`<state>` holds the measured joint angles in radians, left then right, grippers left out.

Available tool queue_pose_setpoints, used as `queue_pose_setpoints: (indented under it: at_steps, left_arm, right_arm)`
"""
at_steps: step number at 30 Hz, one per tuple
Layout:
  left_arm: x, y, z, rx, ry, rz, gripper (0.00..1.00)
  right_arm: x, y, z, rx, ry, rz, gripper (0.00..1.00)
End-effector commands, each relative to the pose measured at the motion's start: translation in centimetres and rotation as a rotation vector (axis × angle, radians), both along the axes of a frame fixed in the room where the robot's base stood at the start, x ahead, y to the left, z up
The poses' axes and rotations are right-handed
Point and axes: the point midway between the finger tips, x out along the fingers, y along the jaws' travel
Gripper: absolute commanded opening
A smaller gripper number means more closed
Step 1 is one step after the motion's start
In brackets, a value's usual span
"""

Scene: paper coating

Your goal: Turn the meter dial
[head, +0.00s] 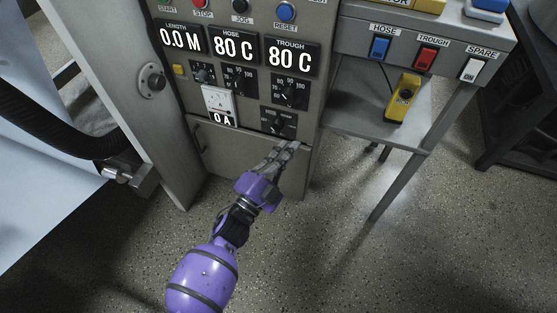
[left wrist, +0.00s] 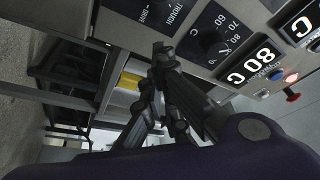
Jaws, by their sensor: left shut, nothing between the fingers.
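The meter dial (head: 279,124) is a small black knob on a black plate low on the grey control panel, below the trough temperature dial (head: 290,91). A white meter (head: 218,99) with a "0 A" readout sits to its left. My left gripper (head: 287,147) is shut and empty, its fingertips just below the dial plate in the head view; I cannot tell whether they touch the panel. In the left wrist view the shut fingers (left wrist: 162,50) point at the panel, below a labelled plate (left wrist: 160,12) whose knob is not clearly seen. My right gripper is not in view.
Readouts show 0.0 M, 80 C and 80 C. A side box with hose, trough (head: 426,57) and spare switches stands to the right, above a shelf with a yellow device (head: 403,98). A black hose (head: 60,130) is at left. The speckled floor in front is clear.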

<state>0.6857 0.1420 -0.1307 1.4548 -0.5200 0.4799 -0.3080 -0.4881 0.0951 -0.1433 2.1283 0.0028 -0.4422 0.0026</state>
Motion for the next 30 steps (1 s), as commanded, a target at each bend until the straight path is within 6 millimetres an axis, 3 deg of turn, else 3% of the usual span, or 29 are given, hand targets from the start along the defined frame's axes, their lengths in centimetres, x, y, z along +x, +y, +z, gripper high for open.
queue_pose_setpoints:
  at_steps: [7, 9, 15, 27, 30]
  left_arm:
    - [4.2, -2.5, 0.6, 0.003, 0.001, 0.0, 0.0]
    - [4.3, -1.3, -0.6, 0.005, 0.004, 0.002, 0.0]
    - [4.7, 0.1, -1.6, 0.003, 0.001, -0.001, 0.0]
    - [4.8, 0.4, -1.7, 0.004, 0.0, 0.0, 0.0]
    - [5.0, 0.9, -2.3, 0.07, -0.02, -0.001, 0.0]
  right_arm:
    - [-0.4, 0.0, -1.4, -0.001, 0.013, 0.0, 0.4]
    - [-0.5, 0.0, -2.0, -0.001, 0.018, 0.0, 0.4]
    - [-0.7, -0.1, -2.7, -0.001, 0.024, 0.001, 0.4]
    - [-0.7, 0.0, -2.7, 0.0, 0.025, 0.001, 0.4]
    - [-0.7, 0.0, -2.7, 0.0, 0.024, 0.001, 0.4]
